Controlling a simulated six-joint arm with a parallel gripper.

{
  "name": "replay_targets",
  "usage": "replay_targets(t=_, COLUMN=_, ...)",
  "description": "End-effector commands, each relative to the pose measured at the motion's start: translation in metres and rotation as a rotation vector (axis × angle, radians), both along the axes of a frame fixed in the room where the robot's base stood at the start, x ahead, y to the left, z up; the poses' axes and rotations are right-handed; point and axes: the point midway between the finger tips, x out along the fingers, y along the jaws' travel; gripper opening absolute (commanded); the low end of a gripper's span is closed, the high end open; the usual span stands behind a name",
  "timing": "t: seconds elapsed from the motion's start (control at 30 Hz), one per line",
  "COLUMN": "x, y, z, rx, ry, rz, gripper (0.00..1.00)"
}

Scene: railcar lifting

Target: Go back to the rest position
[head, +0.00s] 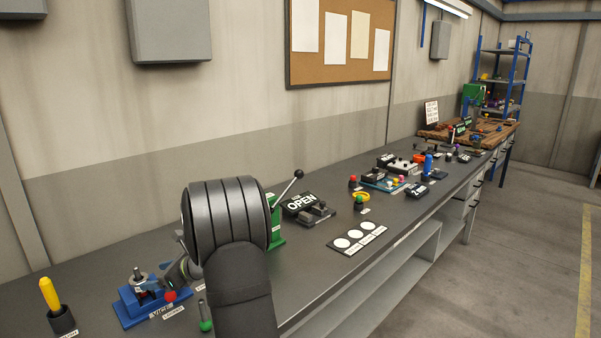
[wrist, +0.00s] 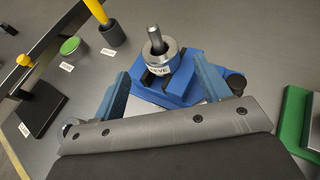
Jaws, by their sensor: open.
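My gripper (wrist: 160,78) is open, its two blue-grey fingers spread apart in the wrist view. Between and beyond the fingertips is a blue vise (wrist: 183,90) with a metal sleeve (wrist: 159,60) in it and a grey pin standing up from the sleeve. I see nothing held by the fingers; whether they touch the vise cannot be told. In the head view my dark arm covers the middle of the bench, and the vise (head: 130,311) sits at its lower left, with my gripper end partly hidden close beside it.
A yellow-handled tool in a dark holder (head: 61,318) stands left of the vise.

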Motion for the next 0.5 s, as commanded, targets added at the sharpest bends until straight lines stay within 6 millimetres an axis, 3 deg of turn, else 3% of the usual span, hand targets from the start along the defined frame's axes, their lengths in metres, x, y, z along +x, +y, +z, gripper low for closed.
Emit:
replay_targets(t=0.2, x=0.007, y=0.039, z=-0.017, rx=0.0, ry=0.0, rz=0.002, gripper=0.69)
replay_targets(t=0.5, x=0.012, y=0.067, z=-0.028, rx=-0.001, ry=0.001, rz=0.001, gripper=0.69)
